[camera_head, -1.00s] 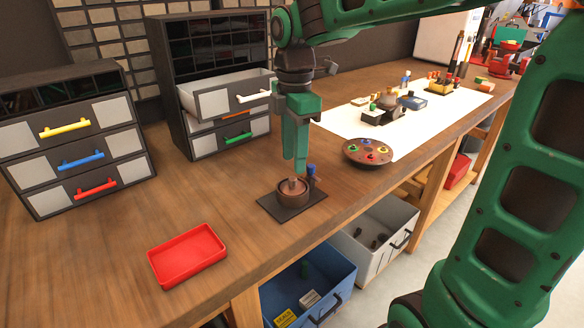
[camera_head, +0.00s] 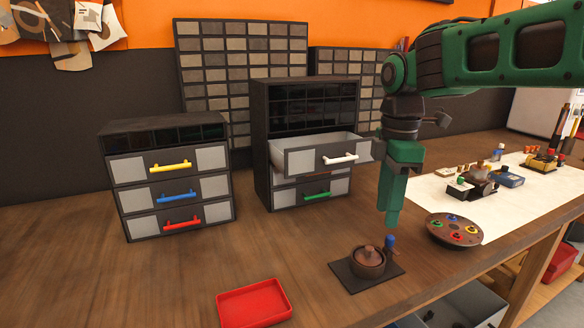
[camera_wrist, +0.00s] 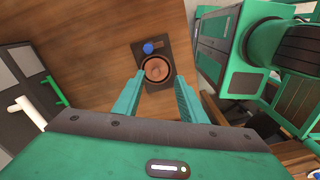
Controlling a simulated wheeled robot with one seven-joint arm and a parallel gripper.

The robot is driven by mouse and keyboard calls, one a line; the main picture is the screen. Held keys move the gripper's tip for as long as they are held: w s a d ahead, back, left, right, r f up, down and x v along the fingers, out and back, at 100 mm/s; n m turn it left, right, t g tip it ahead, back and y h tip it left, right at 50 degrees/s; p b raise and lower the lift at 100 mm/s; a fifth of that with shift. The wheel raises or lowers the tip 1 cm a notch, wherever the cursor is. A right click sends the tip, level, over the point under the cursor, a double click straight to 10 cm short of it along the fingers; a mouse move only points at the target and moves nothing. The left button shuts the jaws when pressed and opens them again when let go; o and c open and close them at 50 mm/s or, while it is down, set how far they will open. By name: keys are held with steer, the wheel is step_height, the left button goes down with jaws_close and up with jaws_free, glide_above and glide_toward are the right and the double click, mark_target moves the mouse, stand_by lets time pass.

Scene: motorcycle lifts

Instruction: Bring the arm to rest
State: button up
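My green gripper (camera_head: 393,218) points down above the bench, over and a little behind a small brown lidded pot (camera_head: 367,261). In the wrist view its two fingers (camera_wrist: 160,98) stand apart with nothing between them; the pot (camera_wrist: 156,69) lies below and beyond the tips. The pot sits on a dark square base (camera_head: 352,283) beside a blue-topped peg (camera_head: 389,243). My green arm reaches in from the upper right in the head view.
A drawer cabinet (camera_head: 262,150) has its white-handled top drawer (camera_head: 300,157) pulled out, left of my gripper. Another cabinet (camera_head: 126,172) stands farther left. A red tray (camera_head: 254,304) lies in front. A round dark palette (camera_head: 440,228) and a white mat (camera_head: 424,190) are at right.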

steer(key=s+d+f+m, duration=0.6)
steer(key=s+d+m, duration=0.2)
steer(key=s+m, duration=0.3)
steer(key=s+d+f+m, duration=0.7)
steer(key=s+d+m, duration=0.1)
steer(key=s+m, duration=0.3)
steer(key=shift+s+d+f+m, duration=0.2)
steer(key=shift+f+m, duration=0.1)
steer(key=shift+m, duration=0.3)
steer(key=shift+w, duration=0.1)
steer(key=shift+w+f, duration=0.2)
steer(key=shift+w, duration=0.3)
